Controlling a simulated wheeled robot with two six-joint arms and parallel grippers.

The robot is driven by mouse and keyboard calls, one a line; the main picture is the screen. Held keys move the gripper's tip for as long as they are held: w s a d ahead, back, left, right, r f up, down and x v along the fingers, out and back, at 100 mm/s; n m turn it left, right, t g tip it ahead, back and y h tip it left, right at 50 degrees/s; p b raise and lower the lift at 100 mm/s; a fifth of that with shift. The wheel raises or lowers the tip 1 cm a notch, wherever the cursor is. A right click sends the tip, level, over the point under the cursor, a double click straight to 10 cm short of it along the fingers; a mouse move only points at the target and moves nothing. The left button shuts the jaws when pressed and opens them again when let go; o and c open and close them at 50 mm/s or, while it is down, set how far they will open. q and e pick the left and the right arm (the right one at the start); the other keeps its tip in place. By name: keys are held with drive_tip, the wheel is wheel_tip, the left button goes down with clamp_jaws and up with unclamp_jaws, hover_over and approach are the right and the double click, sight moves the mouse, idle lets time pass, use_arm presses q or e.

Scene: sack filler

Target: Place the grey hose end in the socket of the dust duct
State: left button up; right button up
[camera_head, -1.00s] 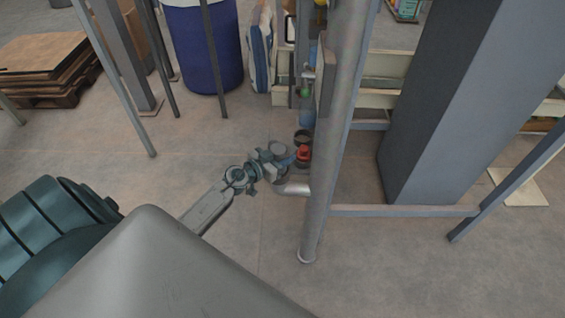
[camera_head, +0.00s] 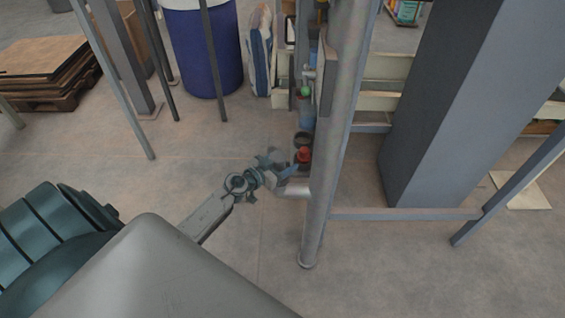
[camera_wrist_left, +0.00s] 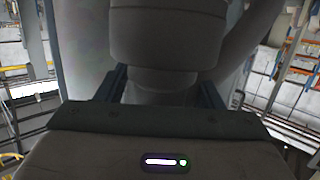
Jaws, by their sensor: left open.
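My left gripper (camera_head: 277,167) is at mid-height in the head view, close to the left side of a tall grey pipe (camera_head: 335,130). A short pale side pipe (camera_head: 295,191) juts left from that tall pipe, just below the gripper. In the left wrist view a large dark-grey rounded, stepped body (camera_wrist_left: 168,40) fills the space ahead of my open left gripper (camera_wrist_left: 163,88). It looks like the hose end with hose curving away, but I cannot be sure. Whether the fingers touch it is hidden. The socket's mouth cannot be made out. My right gripper is not in view.
A red part (camera_head: 304,156) and a dark ring (camera_head: 303,140) sit beside the tall pipe. A thick grey column (camera_head: 455,100) and a low crossbar (camera_head: 405,211) stand to the right. A blue drum (camera_head: 205,50) and thin posts are behind. The floor at centre left is clear.

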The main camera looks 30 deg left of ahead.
use_arm(q)
drive_tip(key=shift+s+r, duration=0.15)
drive_tip(key=b+v, duration=0.1)
drive_tip(key=v, duration=1)
drive_tip(key=shift+s+r, duration=0.2)
drive_tip(key=shift+s, duration=0.15)
drive_tip(key=s+a+f+n+g+y, duration=0.15)
drive_tip(key=s+f, duration=0.25)
drive_tip(key=f, duration=0.5)
drive_tip(key=s+a+f+n+g+y, duration=0.1)
drive_tip(key=s+a+f+g+y, duration=0.15)
drive_tip(key=f, duration=0.65)
drive_tip(key=s+a+f+n+g+y, duration=0.1)
drive_tip(key=s+a+f+y, duration=0.2)
drive_tip(key=f, duration=0.6)
drive_tip(key=s+d+f+g+h, duration=0.1)
drive_tip(key=s+d+f+g, duration=0.3)
drive_tip(key=s+f, duration=0.9)
drive_tip(key=s+d+f+g, duration=0.1)
drive_tip(key=s+d+f, duration=0.2)
drive_tip(key=s, duration=0.3)
drive_tip(key=s+d+f+g+h, duration=0.1)
drive_tip(key=s+d+f+g, duration=0.1)
drive_tip(key=s, duration=0.4)
drive_tip(key=s+d+f+m+g, duration=0.1)
drive_tip(key=s+d+f+g, duration=0.1)
drive_tip(key=s+d+f, duration=0.2)
drive_tip(key=shift+s+d, duration=0.9)
drive_tip(key=shift+s, duration=0.25)
drive_tip(key=shift+f, duration=0.1)
